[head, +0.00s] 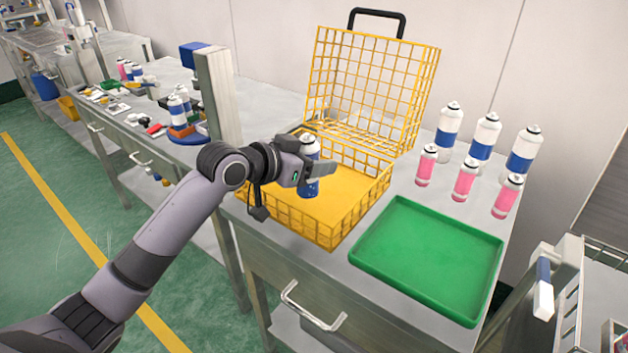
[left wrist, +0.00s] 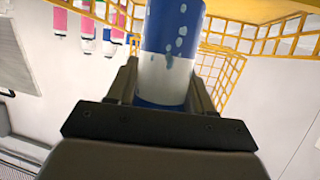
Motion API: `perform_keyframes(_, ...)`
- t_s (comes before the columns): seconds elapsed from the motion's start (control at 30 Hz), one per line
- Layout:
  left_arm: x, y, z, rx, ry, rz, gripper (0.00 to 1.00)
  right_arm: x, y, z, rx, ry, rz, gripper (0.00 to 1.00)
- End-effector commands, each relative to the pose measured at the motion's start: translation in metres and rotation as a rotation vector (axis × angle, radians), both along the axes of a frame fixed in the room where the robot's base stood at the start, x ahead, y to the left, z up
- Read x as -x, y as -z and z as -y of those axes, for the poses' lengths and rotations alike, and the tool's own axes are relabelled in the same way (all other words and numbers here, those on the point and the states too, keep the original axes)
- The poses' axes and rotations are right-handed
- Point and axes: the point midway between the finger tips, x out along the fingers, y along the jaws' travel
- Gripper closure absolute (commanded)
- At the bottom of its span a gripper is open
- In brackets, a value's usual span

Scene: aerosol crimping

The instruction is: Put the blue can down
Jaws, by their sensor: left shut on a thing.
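The blue can (head: 309,187) is blue and white and upright in the head view, at the yellow wire basket (head: 292,225) on the table. My left gripper (head: 312,176) is shut on the can. In the left wrist view the can (left wrist: 172,45) sits between the two fingers of the gripper (left wrist: 165,92). Part of the can is hidden behind the fingers in the head view, so I cannot tell whether its base touches the basket floor. My right gripper is not in view.
The basket's lid (head: 370,85) stands open at the back. An empty green tray (head: 428,258) lies to the right. Several blue-and-white cans (head: 482,138) and pink cans (head: 465,180) stand behind the tray. A grey post (head: 218,95) rises left of the basket.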

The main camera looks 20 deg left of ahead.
Motion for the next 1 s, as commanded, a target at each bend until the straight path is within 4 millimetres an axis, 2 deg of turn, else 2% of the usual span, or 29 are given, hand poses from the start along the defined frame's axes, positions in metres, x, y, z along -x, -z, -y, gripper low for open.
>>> perform_keyframes(0.37, 0.0, 0.044, 0.001, 0.002, 0.001, 0.001, 0.83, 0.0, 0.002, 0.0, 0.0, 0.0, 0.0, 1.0)
perform_keyframes(0.77, 0.0, 0.049, 0.0, 0.0, 0.0, 0.002, 0.83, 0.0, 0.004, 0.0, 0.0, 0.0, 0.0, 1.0)
perform_keyframes(0.8, 0.0, 0.05, 0.0, 0.0, 0.001, 0.001, 0.46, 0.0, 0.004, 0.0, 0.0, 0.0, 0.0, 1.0)
perform_keyframes(0.87, 0.0, 0.049, 0.001, 0.0, 0.001, 0.001, 0.26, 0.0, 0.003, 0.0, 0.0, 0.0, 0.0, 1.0)
perform_keyframes(0.9, 0.0, 0.049, 0.0, 0.0, 0.001, 0.001, 0.23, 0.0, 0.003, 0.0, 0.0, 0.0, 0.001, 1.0)
perform_keyframes(1.0, 0.0, 0.05, 0.0, 0.0, 0.0, 0.001, 0.23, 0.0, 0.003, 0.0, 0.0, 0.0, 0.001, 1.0)
